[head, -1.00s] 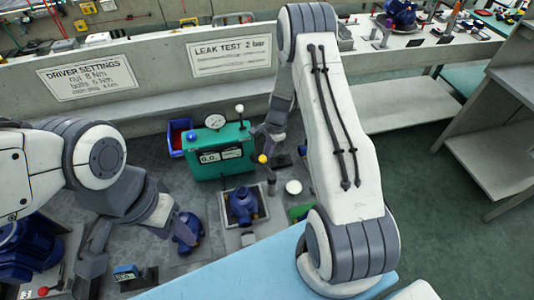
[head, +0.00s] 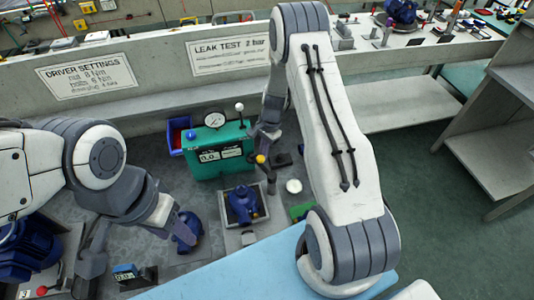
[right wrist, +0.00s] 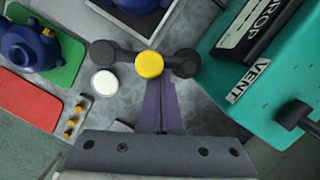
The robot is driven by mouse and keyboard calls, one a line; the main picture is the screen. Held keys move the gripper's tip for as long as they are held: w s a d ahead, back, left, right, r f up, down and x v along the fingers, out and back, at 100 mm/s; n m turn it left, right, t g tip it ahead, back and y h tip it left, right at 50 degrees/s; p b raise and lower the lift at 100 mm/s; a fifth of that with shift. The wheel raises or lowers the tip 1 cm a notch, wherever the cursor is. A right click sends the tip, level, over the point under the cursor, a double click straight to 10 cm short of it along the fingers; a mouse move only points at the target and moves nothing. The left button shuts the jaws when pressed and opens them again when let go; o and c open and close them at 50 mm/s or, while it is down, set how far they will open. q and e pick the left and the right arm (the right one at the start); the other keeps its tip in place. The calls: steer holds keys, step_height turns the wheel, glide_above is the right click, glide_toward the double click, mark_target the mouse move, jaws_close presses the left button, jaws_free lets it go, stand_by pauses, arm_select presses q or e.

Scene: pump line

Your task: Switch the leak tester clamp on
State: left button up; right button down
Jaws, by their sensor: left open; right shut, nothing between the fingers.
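The teal leak tester (head: 203,168) stands at the back, with a dial gauge (head: 215,120), a display and a white-knobbed lever (head: 239,107). A yellow knob (head: 261,159) shows beside its right side. In the right wrist view this yellow knob (right wrist: 149,64) sits mid-way on a dark double-lobed bar; I cannot tell whether it belongs to the clamp. My right gripper (right wrist: 160,100) is shut and empty, its fingertips close by the bar; contact is unclear. My left gripper (head: 92,262) is open at the lower left, away from the tester.
A blue pump (head: 243,202) sits on a square plate before the tester. Another blue pump (head: 187,232) stands near my left arm. A blue bin (head: 176,140) is left of the tester. A white round piece (head: 294,186) and a green mat (head: 300,211) lie right.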

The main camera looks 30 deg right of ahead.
mark_target(252, 162)
steer(key=a+n, duration=0.1)
steer(key=a+n+b, duration=0.1)
steer(key=n, duration=0.1)
steer(key=shift+s+a+f+n+g, duration=0.1)
steer(key=shift+s+a+n+g, duration=0.1)
steer(key=shift+n+g, duration=0.1)
steer(key=a+n, duration=0.1)
steer(key=s+a+n, duration=0.1)
steer(key=n, duration=0.1)
steer(key=shift+a+n+g+h, duration=0.1)
steer(key=shift+n+g+h, duration=0.2)
steer(key=shift+h, duration=0.1)
steer(key=shift+s+a+n+h+b, duration=0.2)
steer(key=shift+s+a+n, duration=0.35)
steer(key=shift+n, duration=0.6)
steer(key=shift+s+a+n+h+b, duration=0.2)
steer(key=shift+s+a+n, duration=0.35)
steer(key=shift+n, duration=0.65)
steer(key=shift+s+a+n+h+b, duration=0.1)
steer(key=shift+s+a+n+h, duration=0.25)
steer(key=shift+s+n, duration=0.55)
steer(key=shift+w+n, duration=0.2)
steer(key=shift+n, duration=0.15)
steer(key=shift+w, duration=0.1)
